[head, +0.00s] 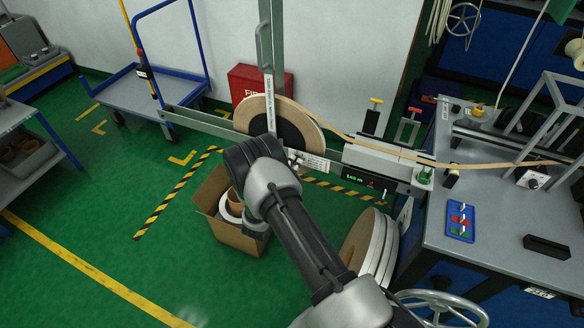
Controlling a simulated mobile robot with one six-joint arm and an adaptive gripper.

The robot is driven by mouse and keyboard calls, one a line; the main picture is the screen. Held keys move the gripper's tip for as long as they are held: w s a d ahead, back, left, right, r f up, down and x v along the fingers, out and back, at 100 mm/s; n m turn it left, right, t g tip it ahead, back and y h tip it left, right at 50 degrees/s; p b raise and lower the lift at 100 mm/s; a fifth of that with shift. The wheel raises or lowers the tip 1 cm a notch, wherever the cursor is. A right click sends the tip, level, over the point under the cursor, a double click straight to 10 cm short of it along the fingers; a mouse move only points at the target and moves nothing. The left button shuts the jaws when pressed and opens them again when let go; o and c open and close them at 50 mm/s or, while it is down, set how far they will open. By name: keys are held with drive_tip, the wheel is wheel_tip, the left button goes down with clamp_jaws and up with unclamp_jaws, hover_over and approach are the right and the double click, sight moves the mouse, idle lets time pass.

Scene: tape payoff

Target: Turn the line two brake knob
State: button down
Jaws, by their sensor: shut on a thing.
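The tape reel (306,122), with a dark hub and tan rim, stands upright on the grey payoff frame (267,45). My arm reaches up from the bottom right. My gripper (252,152) is dark and sits in front of the lower left of the reel. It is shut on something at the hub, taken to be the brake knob. The knob and fingertips are hidden behind my wrist. A small metal part (296,157) shows just right of the gripper, beside a white label plate (313,163) with unreadable text.
Tan tape (345,134) runs right from the reel over a unit with a green display (356,179) to the grey bench (470,262). A cardboard box (241,239) and stacked reels (372,240) stand below.

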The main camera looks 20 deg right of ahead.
idle(0.4)
drive_tip(key=c, duration=1.4)
unclamp_jaws()
drive_tip(key=shift+o, duration=0.2)
drive_tip(key=v, duration=1.2)
